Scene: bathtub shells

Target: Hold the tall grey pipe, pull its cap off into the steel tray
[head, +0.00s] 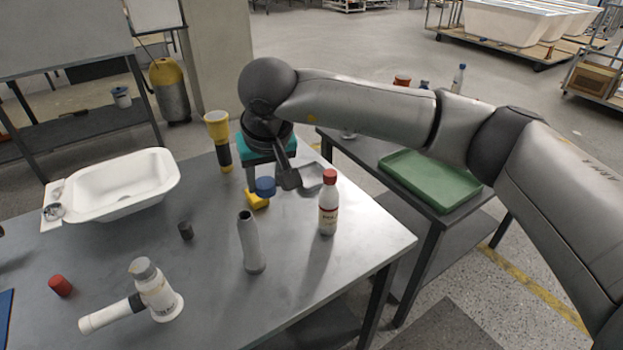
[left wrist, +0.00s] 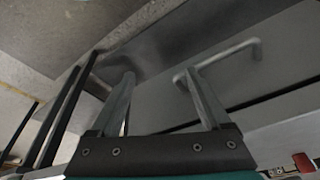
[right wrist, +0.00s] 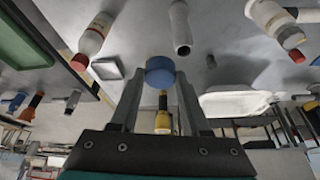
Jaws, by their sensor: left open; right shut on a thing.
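The tall grey pipe (head: 251,245) stands upright on the table with its dark top opening bare; it also shows in the right wrist view (right wrist: 181,25). My right gripper (head: 266,187) is shut on a blue cap (right wrist: 159,72), held between its fingertips behind the pipe and apart from it. The cap also shows in the head view (head: 265,186). The steel tray (head: 311,180) lies just right of that gripper, partly hidden by it; it also shows in the right wrist view (right wrist: 107,69). My left gripper (left wrist: 160,82) is open and empty, away from the pipe.
A red-capped bottle (head: 328,208) stands right of the pipe. A white tee fitting (head: 156,294), dark cap (head: 186,231), red cap (head: 60,286) and white basin (head: 125,190) are left. A yellow-black torch (head: 218,140) stands behind. A green tray (head: 432,181) is on the side table.

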